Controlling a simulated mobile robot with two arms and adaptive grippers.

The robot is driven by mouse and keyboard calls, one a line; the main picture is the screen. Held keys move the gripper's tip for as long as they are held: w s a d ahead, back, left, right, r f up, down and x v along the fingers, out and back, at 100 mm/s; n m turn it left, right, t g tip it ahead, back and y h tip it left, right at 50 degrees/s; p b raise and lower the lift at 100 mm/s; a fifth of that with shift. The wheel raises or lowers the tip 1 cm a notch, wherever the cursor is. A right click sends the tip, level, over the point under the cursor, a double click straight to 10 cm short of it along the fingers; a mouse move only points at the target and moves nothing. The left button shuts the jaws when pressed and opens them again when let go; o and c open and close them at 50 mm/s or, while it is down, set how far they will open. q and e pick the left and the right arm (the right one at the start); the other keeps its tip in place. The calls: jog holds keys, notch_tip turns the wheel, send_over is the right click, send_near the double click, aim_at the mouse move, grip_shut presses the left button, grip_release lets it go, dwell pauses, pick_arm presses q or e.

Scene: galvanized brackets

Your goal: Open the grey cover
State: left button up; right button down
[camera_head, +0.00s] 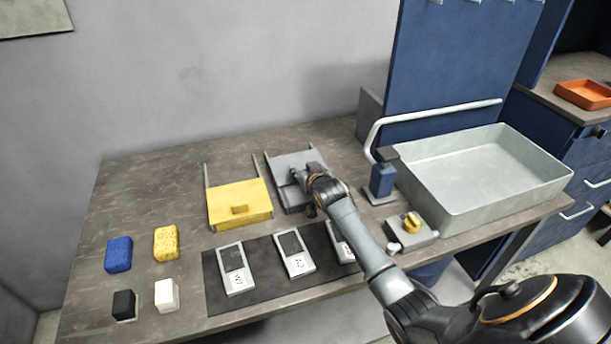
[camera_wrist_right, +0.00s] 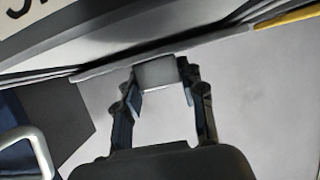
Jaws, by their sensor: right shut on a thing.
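The grey cover (camera_head: 297,160) is on the table beside the yellow one, partly hidden by my right arm. My right gripper (camera_head: 306,179) is at its front. In the right wrist view my right gripper (camera_wrist_right: 162,92) has its two fingers on either side of a light grey tab (camera_wrist_right: 157,73) on the cover's edge, shut on it. The head view does not show clearly how far the cover is tilted. My left gripper is not in view.
The yellow cover (camera_head: 238,203) is just left. Several devices lie on a dark mat (camera_head: 220,294) in front. A blue dispenser (camera_head: 382,180), a yellow knob (camera_head: 412,222) and a sink basin (camera_head: 455,206) are to the right. Sponges (camera_head: 166,243) lie at left.

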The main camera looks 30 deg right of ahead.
jog(key=shift+f, duration=0.1)
jog(key=c, duration=0.8)
grip_release()
jog(key=shift+o, duration=0.2)
jog(key=v, duration=1.2)
jog(key=shift+c, duration=0.4)
